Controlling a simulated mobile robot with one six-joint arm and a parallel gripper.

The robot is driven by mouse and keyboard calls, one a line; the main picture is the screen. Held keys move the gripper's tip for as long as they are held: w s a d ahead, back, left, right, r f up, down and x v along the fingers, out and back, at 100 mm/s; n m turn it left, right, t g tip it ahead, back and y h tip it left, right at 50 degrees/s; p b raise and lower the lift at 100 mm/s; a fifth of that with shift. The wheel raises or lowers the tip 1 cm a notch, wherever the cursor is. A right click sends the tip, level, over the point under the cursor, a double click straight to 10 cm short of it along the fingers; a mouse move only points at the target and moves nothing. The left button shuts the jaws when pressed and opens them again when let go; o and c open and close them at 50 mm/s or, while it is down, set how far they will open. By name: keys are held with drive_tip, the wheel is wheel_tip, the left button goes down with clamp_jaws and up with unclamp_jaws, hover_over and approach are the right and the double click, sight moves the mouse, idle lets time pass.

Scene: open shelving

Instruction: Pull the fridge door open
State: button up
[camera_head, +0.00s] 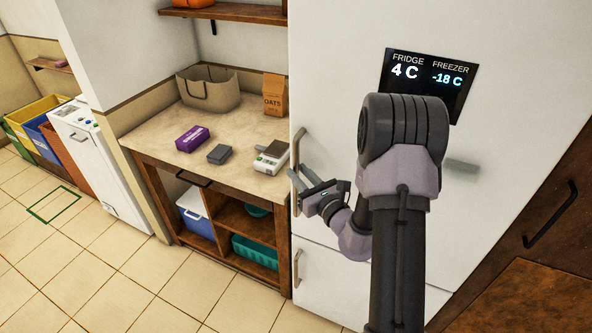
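The white fridge door (340,120) fills the middle of the view and looks closed. A dark display on it reads FRIDGE 4 C and FREEZER -18 C. The upright door handle (296,170) is on the door's left edge, partly covered by my gripper. My gripper (301,184) is at the lower part of this handle, its fingers pointing left. The two fingers look spread, with a gap between them. I cannot tell whether they touch the handle. A lower door with its own handle (297,268) is below. My arm hides part of the fridge front.
Left of the fridge is a counter (160,135) with a bag, an oats package, a purple box, a grey block and a scale close to my gripper. A wooden cabinet with a dark handle (550,215) is at right. The tiled floor (130,260) at front left is mostly clear.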

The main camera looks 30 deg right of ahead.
drive_tip(key=shift+w, duration=1.05)
clamp_jaws()
idle(0.6)
